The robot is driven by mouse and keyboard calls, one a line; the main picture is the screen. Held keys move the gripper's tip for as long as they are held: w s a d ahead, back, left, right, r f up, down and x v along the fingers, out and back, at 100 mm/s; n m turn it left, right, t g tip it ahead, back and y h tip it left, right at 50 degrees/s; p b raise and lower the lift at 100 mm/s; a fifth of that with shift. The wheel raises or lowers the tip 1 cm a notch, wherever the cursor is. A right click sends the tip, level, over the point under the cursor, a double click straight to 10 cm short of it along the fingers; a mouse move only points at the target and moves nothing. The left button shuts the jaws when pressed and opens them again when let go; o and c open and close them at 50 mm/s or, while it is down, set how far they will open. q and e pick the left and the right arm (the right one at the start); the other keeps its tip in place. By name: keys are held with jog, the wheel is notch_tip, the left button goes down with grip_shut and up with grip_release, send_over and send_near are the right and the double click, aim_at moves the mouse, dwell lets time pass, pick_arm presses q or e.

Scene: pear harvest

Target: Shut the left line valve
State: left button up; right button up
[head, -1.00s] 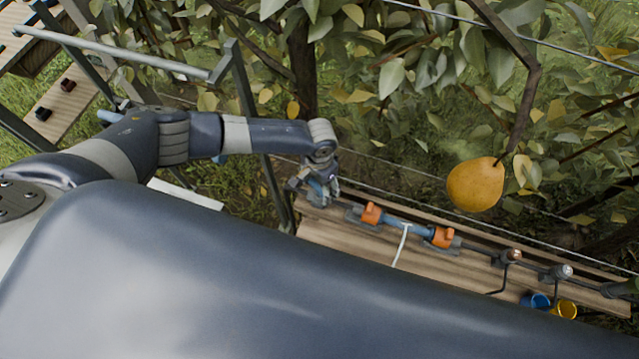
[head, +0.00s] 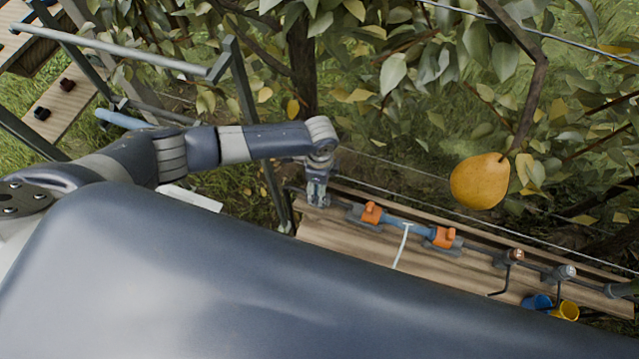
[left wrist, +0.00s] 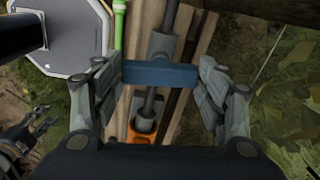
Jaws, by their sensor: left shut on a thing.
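My left gripper (head: 318,198) is at the left end of the pipe line on the wooden board. In the left wrist view its two fingers (left wrist: 160,78) press on the two ends of a blue valve handle (left wrist: 160,74). The handle lies crosswise over the dark pipe (left wrist: 150,104). In the head view the gripper mostly hides this handle. A jointed, gripper-like shape (left wrist: 30,132) at the lower left of the left wrist view may be my right gripper; its jaws are unclear.
The wooden board (head: 345,242) carries two orange fittings (head: 371,213) with a blue pipe piece (head: 406,226) between them. A blue cup (head: 536,301) and a yellow cup (head: 565,309) are at the right. A pear (head: 479,181) hangs above the line. A metal frame (head: 250,120) stands left.

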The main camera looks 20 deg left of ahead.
pick_arm(q)
jog(key=shift+m, duration=0.8)
jog(key=o, duration=1)
jog(key=shift+o, duration=0.2)
jog(key=shift+r, duration=0.1)
notch_tip(320, 180, up, 12)
